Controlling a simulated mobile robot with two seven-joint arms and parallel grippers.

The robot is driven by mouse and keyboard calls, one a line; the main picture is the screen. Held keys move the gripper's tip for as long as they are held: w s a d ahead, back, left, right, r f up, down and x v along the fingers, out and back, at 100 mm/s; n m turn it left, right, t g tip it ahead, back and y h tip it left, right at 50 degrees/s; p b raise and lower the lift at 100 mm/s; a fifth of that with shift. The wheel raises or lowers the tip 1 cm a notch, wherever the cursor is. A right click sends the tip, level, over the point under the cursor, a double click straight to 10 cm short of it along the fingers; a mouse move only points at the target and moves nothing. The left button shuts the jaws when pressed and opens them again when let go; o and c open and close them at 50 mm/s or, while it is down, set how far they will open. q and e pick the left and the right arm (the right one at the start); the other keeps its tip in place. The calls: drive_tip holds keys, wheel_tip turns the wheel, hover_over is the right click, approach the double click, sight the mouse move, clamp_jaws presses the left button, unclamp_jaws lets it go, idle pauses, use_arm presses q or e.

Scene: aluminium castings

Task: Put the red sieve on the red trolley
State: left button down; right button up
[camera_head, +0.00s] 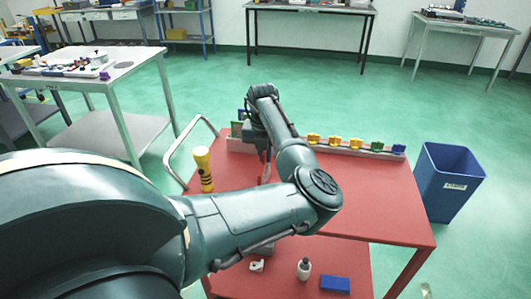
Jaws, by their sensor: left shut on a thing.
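The red trolley (385,205) stands in front of me, with a red top, a lower shelf and a pale handle at its left end. My left arm reaches across the top from the left. My left gripper (265,157) is over the far left part of the top, partly hidden behind my own arm. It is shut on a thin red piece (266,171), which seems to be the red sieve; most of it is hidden. I cannot tell whether it touches the trolley top. My right gripper is not in view.
A yellow and black torch (204,169) stands at the trolley's left edge. Several coloured holders (356,144) line the back rim. The right part of the top is clear. A blue bin (449,183) stands right of the trolley. A workbench (118,76) is at the left.

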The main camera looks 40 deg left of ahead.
use_arm(q)
drive_tip(key=shift+r, duration=0.1)
drive_tip(key=c, duration=1.5)
unclamp_jaws()
drive_tip(key=r, duration=0.4)
drive_tip(key=s+r, duration=0.1)
drive_tip(key=r, duration=0.3)
drive_tip(key=d+r, duration=0.1)
drive_tip(key=r, duration=0.3)
drive_tip(key=shift+s, duration=0.25)
